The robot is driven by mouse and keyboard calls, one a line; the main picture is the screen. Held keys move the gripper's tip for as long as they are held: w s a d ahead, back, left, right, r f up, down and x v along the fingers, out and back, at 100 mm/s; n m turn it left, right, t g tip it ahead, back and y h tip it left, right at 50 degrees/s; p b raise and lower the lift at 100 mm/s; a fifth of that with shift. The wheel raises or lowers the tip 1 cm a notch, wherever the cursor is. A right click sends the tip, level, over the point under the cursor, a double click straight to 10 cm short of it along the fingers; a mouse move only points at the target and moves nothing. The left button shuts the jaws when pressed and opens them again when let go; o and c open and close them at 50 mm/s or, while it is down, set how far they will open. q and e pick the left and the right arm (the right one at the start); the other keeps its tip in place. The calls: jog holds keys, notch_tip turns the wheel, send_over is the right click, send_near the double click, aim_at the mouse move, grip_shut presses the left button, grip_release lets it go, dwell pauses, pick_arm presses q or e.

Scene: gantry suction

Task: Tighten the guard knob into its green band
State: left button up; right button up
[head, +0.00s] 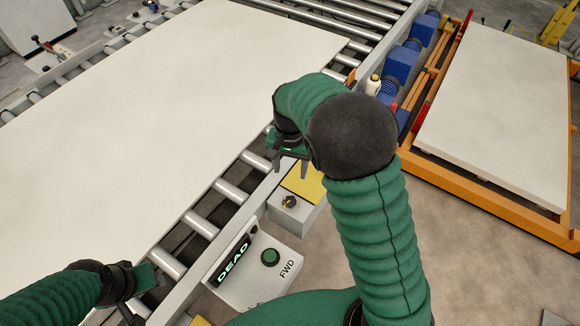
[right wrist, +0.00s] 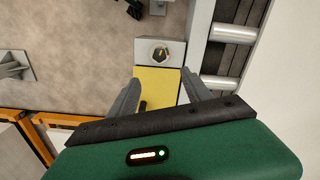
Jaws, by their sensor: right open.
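A yellow plate (head: 303,183) lies on a grey box beside the roller conveyor; it also shows in the right wrist view (right wrist: 158,84). A dark round knob with a small coloured mark (head: 289,202) sits on the grey box at the plate's end and shows in the right wrist view (right wrist: 161,54). A small dark stub (right wrist: 143,105) shows at the plate between my fingers. I cannot tell which is the guard knob; the green band is not clear. My right gripper (head: 289,165) is open and empty above the plate. My left gripper (head: 138,308) is low at the left, its jaws unclear.
A control box (head: 258,272) with a green button, "DEAD" and "FWD" stands nearer me. A large pale panel (head: 150,120) lies on the conveyor rollers (head: 228,191). An orange frame (head: 450,180) with another panel (head: 500,100) stands at right. Bare floor lies between.

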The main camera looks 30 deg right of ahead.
jog(key=n+p, duration=0.5)
jog(key=n, duration=0.9)
send_near(290, 200)
notch_tip(290, 200, down, 9)
jog(key=shift+d+r, duration=0.1)
